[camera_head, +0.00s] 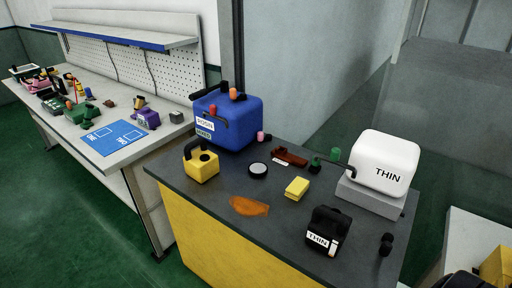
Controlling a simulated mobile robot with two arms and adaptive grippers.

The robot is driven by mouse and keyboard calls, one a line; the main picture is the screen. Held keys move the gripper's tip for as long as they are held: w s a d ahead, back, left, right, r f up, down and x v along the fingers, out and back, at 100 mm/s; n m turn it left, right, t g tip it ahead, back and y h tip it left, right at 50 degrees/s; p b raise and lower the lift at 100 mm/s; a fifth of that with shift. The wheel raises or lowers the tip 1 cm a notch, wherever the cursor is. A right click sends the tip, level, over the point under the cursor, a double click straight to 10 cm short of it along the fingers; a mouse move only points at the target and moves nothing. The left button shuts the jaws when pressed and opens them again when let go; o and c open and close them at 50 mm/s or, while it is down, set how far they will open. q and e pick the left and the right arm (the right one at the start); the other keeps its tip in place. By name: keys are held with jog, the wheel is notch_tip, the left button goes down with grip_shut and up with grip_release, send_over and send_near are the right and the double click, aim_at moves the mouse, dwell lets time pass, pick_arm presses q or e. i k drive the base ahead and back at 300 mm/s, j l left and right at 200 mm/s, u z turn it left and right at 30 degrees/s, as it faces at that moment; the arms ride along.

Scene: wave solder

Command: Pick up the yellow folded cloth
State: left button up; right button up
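The yellow folded cloth (297,187) looks like a small, thick yellow pad. It lies flat on the dark top of the yellow-sided bench (275,228), near the middle. Nothing covers it and nothing touches it. Neither of my grippers can be made out in the head view.
Around the cloth stand a round dark tin (258,169), an orange spill (249,206), a black THIN container (324,231), a white THIN canister (385,162), a yellow can (201,165) and a blue container (229,121). A cluttered workbench (150,153) stands at left.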

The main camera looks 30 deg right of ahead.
aim_at(297, 189)
jog(key=k+l+z, duration=0.1)
jog(key=z, duration=1.15)
